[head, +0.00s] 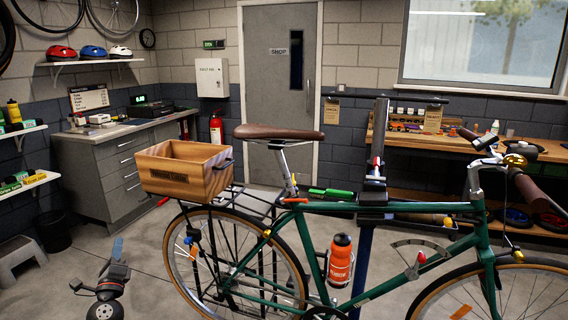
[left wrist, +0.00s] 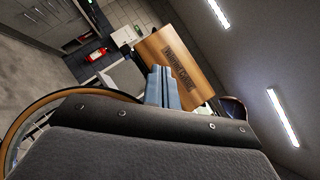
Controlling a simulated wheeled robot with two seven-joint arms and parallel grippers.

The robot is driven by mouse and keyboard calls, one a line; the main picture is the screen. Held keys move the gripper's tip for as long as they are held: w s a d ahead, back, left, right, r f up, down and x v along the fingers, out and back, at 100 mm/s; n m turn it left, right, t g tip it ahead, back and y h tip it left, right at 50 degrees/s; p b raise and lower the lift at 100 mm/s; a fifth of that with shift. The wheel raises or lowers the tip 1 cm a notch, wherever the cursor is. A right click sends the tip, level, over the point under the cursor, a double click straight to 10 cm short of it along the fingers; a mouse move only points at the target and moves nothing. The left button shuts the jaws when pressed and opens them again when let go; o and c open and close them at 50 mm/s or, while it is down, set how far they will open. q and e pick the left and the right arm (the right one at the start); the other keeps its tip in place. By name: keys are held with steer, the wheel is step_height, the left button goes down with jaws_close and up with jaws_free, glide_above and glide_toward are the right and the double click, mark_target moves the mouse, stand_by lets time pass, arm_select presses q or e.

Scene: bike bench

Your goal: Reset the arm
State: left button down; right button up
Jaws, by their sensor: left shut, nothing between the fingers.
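My left gripper (head: 117,247) shows at the lower left of the head view, low over the floor and left of the bike's rear wheel. Its blue-grey fingers point up and are together with nothing between them. In the left wrist view the shut fingers (left wrist: 162,87) stand in front of the wooden crate (left wrist: 178,62), apart from it as far as I can tell. My right gripper is in neither view.
A green bicycle (head: 390,230) on a repair stand fills the centre and right, with the wooden crate (head: 186,168) on its rear rack. A grey cabinet (head: 118,170), a bin (head: 52,231) and a step stool (head: 20,258) stand left. Some floor around my left gripper is clear.

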arm_select(q)
steer(key=s+a+f+n+g+y, duration=0.15)
steer(key=s+n+g+y, duration=0.5)
steer(key=n, duration=0.95)
steer(key=s+d+f+n+g+h, duration=0.45)
steer(key=s+d+f+g, duration=0.25)
steer(key=d+f, duration=0.45)
steer(key=s+d+f+g+h, duration=0.2)
steer(key=s+d+f, duration=0.2)
steer(key=s+d, duration=0.2)
steer(key=s+d+f+g+h+p, duration=0.1)
steer(key=s+d+f+h, duration=0.2)
steer(key=s+d, duration=0.4)
steer(key=s+d+f+g+h, duration=0.2)
steer(key=s+d+f, duration=0.2)
steer(key=s+d, duration=0.2)
steer(key=s+d+f+g, duration=0.1)
steer(key=s+d+f, duration=0.1)
steer(key=s, duration=0.5)
steer(key=s+d+f+g+h, duration=0.1)
steer(key=s+d+f, duration=0.2)
steer(key=s, duration=0.4)
steer(key=shift+d+h, duration=0.3)
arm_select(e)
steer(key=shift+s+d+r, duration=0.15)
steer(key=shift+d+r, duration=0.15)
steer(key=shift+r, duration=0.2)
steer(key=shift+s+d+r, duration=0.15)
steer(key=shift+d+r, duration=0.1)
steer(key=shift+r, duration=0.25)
